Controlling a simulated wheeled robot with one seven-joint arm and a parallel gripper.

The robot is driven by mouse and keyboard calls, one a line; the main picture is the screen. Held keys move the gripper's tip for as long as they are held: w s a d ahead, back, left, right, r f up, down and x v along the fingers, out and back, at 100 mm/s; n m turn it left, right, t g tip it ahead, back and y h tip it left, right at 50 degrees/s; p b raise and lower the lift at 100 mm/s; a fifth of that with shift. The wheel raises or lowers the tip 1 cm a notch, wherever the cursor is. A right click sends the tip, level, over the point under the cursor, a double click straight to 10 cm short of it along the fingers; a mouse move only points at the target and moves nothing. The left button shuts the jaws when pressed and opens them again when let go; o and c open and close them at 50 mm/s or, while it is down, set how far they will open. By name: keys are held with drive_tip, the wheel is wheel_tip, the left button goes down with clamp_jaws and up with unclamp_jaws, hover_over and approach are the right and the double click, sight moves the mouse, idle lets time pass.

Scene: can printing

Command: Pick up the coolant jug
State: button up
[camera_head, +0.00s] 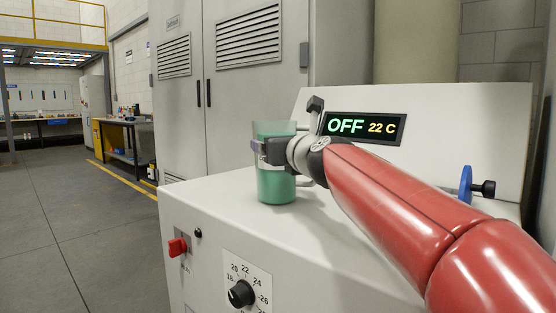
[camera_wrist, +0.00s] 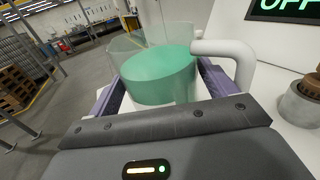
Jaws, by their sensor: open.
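The coolant jug (camera_head: 276,187) is a clear vessel partly filled with green liquid. It stands upright on the white machine top, and it also shows in the wrist view (camera_wrist: 160,80). A white curved tube (camera_wrist: 232,50), seemingly its handle, bends down at its right side in the wrist view. My gripper (camera_head: 264,150) is open at the jug's upper part. In the wrist view, one purple finger lies on each side of the jug. I cannot tell whether the fingers touch it. The gripper hides part of the jug in the head view.
The white machine (camera_head: 225,215) has a display (camera_head: 364,128) reading OFF 22 C behind the jug. A red switch (camera_head: 178,246) and a black dial (camera_head: 241,293) are on its front. A blue disc (camera_head: 466,185) is at the right. A grey cabinet (camera_head: 210,80) stands behind.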

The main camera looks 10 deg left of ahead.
drive_tip(key=shift+x, duration=1)
drive_tip(key=c, duration=1.2)
drive_tip(key=shift+r, duration=0.15)
drive_tip(key=shift+c, duration=0.8)
